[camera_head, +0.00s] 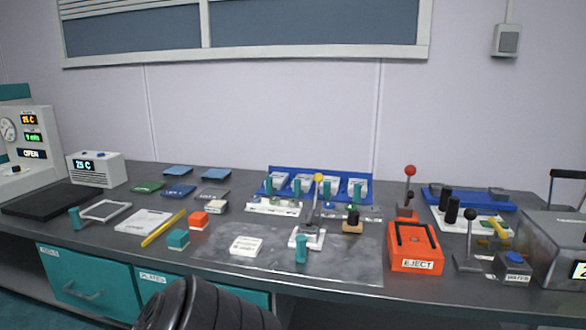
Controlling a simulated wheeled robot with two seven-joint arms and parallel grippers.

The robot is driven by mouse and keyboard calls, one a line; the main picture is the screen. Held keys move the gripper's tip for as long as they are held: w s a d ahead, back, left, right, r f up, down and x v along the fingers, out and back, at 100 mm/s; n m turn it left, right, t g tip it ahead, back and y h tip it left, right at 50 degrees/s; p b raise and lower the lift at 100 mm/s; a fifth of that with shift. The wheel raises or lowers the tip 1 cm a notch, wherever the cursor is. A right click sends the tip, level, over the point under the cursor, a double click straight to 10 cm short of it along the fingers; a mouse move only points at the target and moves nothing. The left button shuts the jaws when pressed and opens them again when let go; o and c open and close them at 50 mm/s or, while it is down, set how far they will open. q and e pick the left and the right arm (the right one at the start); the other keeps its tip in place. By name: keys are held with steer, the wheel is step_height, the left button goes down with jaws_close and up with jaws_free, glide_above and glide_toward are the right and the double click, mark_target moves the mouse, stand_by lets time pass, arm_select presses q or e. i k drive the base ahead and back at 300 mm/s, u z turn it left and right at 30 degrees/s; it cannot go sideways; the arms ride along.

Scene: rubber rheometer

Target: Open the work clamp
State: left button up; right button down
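No label reading "work clamp" is legible. A lever with a yellow knob (318,179) stands nearly upright on a white base on the grey mat (345,265) in the middle of the bench. A teal cylinder (301,248) stands just in front of that base. A second lever with a red knob (409,171) stands behind the orange EJECT box (414,250). A third lever with a black knob (470,214) stands at the right. A black ribbed part of mine shows at the bottom edge. Neither of my grippers is in view.
A blue rack (362,188) with white packets stands behind the yellow-knobbed lever. A grey machine (555,250) fills the right end.

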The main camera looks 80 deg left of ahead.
mark_target(317, 177)
steer(key=u, duration=3.2)
